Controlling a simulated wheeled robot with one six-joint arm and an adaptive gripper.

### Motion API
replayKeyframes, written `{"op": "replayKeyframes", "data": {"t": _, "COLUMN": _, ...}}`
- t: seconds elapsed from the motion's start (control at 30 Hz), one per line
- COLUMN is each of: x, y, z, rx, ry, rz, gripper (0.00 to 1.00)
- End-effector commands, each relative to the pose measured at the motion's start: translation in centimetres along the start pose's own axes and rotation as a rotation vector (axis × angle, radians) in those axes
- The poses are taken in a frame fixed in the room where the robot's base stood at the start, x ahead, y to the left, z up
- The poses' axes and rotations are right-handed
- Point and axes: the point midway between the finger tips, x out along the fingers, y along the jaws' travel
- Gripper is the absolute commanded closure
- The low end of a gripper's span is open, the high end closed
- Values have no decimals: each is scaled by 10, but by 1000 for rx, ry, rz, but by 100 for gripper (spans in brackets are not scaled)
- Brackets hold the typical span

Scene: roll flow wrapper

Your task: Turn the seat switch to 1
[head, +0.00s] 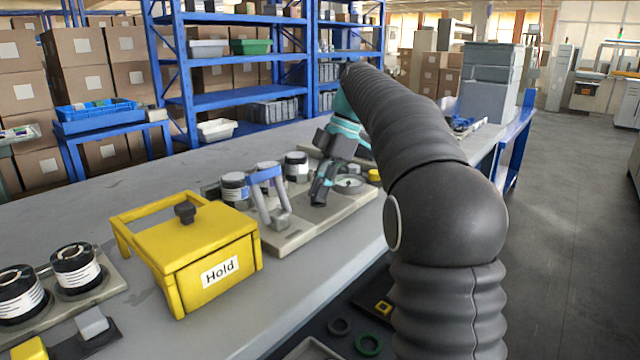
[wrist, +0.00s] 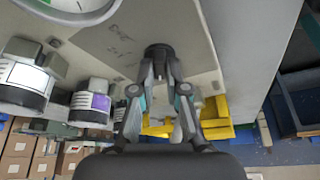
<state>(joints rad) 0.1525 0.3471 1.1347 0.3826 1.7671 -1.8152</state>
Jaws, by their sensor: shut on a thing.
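My gripper (head: 321,196) reaches down onto the grey machine board (head: 310,230) on the bench in the head view. In the wrist view my gripper (wrist: 160,66) has its fingers close together around a small black knob (wrist: 159,49) on the board, which I take to be the seat switch. The fingers cover part of the knob, and its pointer cannot be made out. Faint dark marks (wrist: 118,38) are on the plate left of the knob, too small to read. In the head view the knob is hidden by the gripper.
A round dial (head: 348,184) lies right of my gripper. A yellow box marked "Hold" (head: 195,255) sits nearer. In the wrist view, yellow parts (wrist: 216,112) lie beside the fingers.

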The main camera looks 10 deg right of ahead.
Motion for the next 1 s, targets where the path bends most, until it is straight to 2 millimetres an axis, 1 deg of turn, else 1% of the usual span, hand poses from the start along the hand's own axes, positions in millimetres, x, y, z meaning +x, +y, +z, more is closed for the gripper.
{"op": "replayKeyframes", "data": {"t": 0.1, "x": 0, "y": 1, "z": 0, "rx": -56, "ry": -1, "rz": -22, "gripper": 100}}
{"op": "replayKeyframes", "data": {"t": 0.33, "x": 0, "y": 1, "z": 0, "rx": -120, "ry": 0, "rz": -49, "gripper": 100}}
{"op": "replayKeyframes", "data": {"t": 0.87, "x": 0, "y": 0, "z": 0, "rx": -137, "ry": 0, "rz": -56, "gripper": 100}}
{"op": "replayKeyframes", "data": {"t": 0.9, "x": 0, "y": 0, "z": 0, "rx": -137, "ry": 0, "rz": -56, "gripper": 77}}
{"op": "replayKeyframes", "data": {"t": 0.97, "x": 0, "y": 0, "z": 0, "rx": -137, "ry": 0, "rz": -56, "gripper": 62}}
{"op": "replayKeyframes", "data": {"t": 1.0, "x": 0, "y": 0, "z": 0, "rx": -137, "ry": 0, "rz": -56, "gripper": 61}}
